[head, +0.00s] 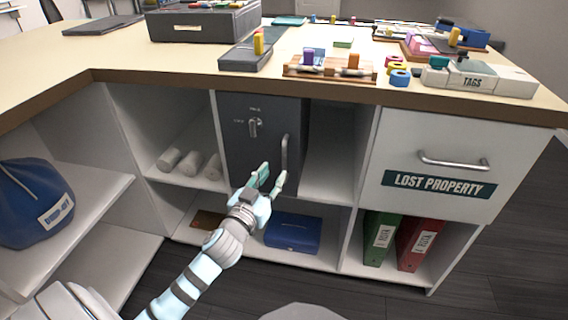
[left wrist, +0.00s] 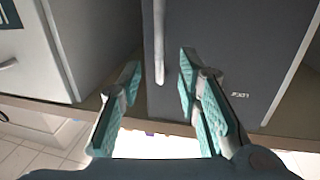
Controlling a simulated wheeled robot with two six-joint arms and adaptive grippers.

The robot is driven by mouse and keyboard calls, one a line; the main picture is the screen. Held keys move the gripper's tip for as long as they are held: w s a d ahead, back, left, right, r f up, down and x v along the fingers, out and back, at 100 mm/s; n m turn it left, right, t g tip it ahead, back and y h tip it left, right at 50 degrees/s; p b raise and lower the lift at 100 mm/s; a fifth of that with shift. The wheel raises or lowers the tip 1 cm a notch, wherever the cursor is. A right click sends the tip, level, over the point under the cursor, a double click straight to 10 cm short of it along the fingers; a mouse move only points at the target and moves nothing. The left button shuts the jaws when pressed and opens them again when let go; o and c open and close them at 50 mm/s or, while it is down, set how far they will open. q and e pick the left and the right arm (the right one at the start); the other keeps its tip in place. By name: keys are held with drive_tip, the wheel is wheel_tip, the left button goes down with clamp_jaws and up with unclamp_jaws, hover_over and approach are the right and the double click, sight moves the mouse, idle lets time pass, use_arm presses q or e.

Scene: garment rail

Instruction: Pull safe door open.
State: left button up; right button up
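The safe door (head: 250,155) is dark grey and shows shut in the upper middle bay of the counter. It has a small dial (head: 254,127) and an upright metal bar handle (head: 285,152) near its right edge. My left gripper (head: 272,178) is open just in front of the handle's lower end. In the left wrist view the handle (left wrist: 158,45) shows between the two spread teal fingertips of the left gripper (left wrist: 159,65), and neither finger clearly touches it. The door face (left wrist: 235,45) fills the right of that view. My right gripper is not in view.
Right of the safe is an open cubby, then a white drawer (head: 437,170) marked LOST PROPERTY. A blue box (head: 293,233) lies on the shelf below. White rolls (head: 190,163) sit left of the safe. The countertop (head: 190,62) overhangs above. Floor shows at the lower right.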

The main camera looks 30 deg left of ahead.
sight(283, 160)
use_arm(q)
drive_tip(key=w, duration=0.2)
drive_tip(key=w+b, duration=0.1)
drive_tip(key=w, duration=0.2)
drive_tip(key=w+a, duration=0.1)
drive_tip(key=w, duration=0.1)
drive_tip(key=shift+w+f, duration=0.1)
drive_tip(key=shift+w, duration=0.55)
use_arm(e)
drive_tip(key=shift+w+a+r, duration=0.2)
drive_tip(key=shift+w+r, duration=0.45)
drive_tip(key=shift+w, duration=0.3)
use_arm(q)
drive_tip(key=shift+a, duration=0.1)
clamp_jaws()
